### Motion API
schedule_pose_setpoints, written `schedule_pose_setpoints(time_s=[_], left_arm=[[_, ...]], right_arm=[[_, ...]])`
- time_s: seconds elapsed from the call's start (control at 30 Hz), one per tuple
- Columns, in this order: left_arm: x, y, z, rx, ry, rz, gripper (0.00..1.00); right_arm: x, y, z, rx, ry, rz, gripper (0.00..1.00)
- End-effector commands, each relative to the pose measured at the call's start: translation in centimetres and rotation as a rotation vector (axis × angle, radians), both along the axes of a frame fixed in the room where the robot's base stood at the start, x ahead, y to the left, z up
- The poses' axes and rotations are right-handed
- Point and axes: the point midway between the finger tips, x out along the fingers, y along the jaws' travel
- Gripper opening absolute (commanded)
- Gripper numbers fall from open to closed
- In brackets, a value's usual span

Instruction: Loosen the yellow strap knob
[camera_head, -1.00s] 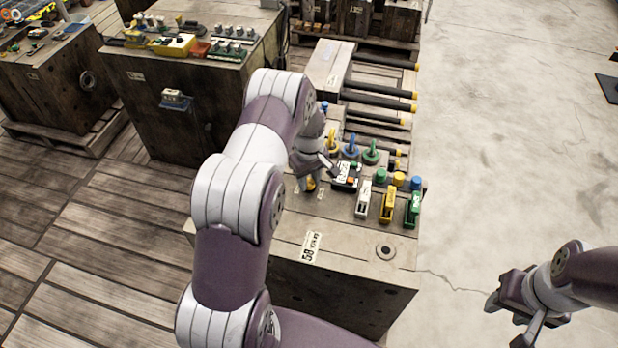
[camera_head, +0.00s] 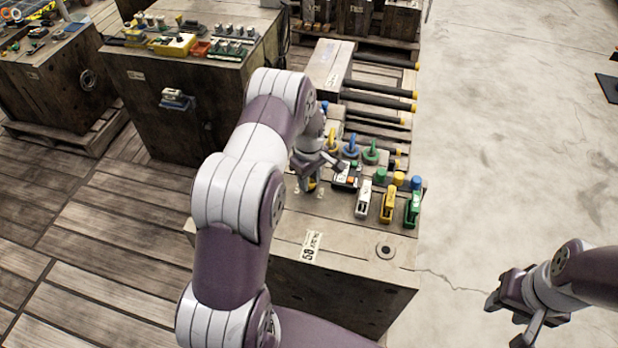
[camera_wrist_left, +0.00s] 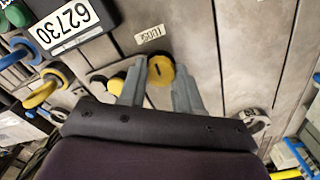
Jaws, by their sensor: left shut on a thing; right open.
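The yellow strap knob (camera_wrist_left: 161,70) shows in the left wrist view between the two grey fingers of my left gripper (camera_wrist_left: 158,92). In the head view only a small yellow part of the knob (camera_head: 311,185) shows under my left gripper (camera_head: 313,181), low over the wooden crate top. The left gripper is shut on the knob, and its fingers and wrist hide much of it. My right gripper (camera_head: 515,307) is open and empty, off to the right above the concrete floor.
The crate top (camera_head: 345,228) also carries yellow, blue (camera_head: 351,147) and green (camera_head: 371,151) ring handles, a dark box with buttons (camera_head: 346,176), and white, yellow and green clamps (camera_head: 412,210). These stand close to the right of my left gripper. The crate's front part is mostly clear.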

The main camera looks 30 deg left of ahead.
Motion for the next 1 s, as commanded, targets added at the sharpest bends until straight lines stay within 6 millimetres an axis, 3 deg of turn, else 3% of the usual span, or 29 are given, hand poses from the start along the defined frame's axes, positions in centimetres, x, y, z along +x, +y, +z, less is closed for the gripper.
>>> schedule_pose_setpoints(time_s=[0.03, 0.1, 0.43, 0.8, 1.0], left_arm=[[-0.4, -0.2, -0.3, -0.004, 0.011, 0.000, 0.43], [-0.3, -0.2, -0.3, -0.003, 0.009, -0.001, 0.59], [-0.1, 0.0, 0.5, 0.000, 0.002, -0.001, 0.59], [-0.1, -0.1, 9.5, -0.001, 0.003, -0.001, 0.59], [-0.1, -0.1, 12.2, -0.002, 0.005, -0.001, 0.59]], right_arm=[[0.0, 0.0, 0.0, 0.000, 0.000, 0.000, 0.43], [0.0, 0.0, 0.0, 0.000, 0.000, 0.000, 0.43], [0.0, 0.0, 0.0, 0.000, 0.000, 0.000, 0.43], [0.0, 0.0, -0.4, 0.000, 0.000, 0.000, 0.43], [0.0, 0.0, -0.4, 0.000, 0.000, 0.000, 0.43]])
